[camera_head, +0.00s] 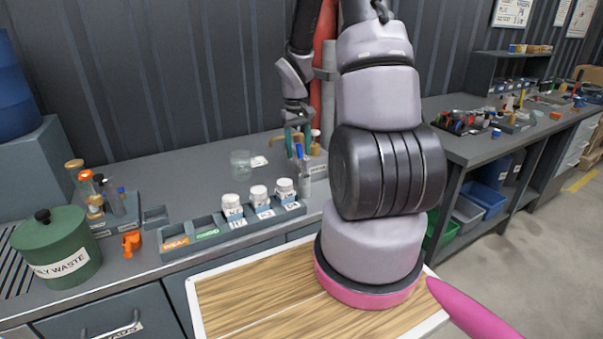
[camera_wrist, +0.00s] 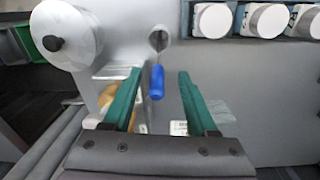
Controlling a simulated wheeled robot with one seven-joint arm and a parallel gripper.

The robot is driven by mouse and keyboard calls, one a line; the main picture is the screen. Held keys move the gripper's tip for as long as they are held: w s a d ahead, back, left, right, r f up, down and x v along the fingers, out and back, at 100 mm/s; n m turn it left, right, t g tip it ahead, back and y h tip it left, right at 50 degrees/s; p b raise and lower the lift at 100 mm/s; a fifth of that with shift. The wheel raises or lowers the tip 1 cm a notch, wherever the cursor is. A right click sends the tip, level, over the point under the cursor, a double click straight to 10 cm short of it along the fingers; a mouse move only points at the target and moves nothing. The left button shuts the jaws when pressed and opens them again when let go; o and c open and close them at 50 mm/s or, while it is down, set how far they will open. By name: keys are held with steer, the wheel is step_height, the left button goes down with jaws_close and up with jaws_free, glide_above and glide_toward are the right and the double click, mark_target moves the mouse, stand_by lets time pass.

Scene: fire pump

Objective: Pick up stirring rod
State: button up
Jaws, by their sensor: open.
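A slim upright item with a blue handle (camera_head: 299,151), which I take to be the stirring rod, stands at the back of the grey bench in a small grey holder (camera_head: 305,183). In the wrist view the blue handle (camera_wrist: 157,82) points toward the camera, with a round opening beyond it. My gripper (camera_head: 297,138) is above the holder, fingers pointing down. In the wrist view my gripper (camera_wrist: 159,74) is open, its two green fingers on either side of the blue handle with gaps visible. The rod's lower part is hidden.
White-lidded jars (camera_head: 259,195) stand in a labelled rack (camera_head: 205,238) left of the holder. A clear beaker (camera_head: 241,164) stands behind them. A wooden-topped surface (camera_head: 250,298) is in front. A green waste can (camera_head: 57,250) and bottles (camera_head: 95,190) are farther left.

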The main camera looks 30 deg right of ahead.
mark_target(300, 158)
steer(key=f, duration=0.5)
steer(key=shift+d+f, duration=0.3)
jaws_close()
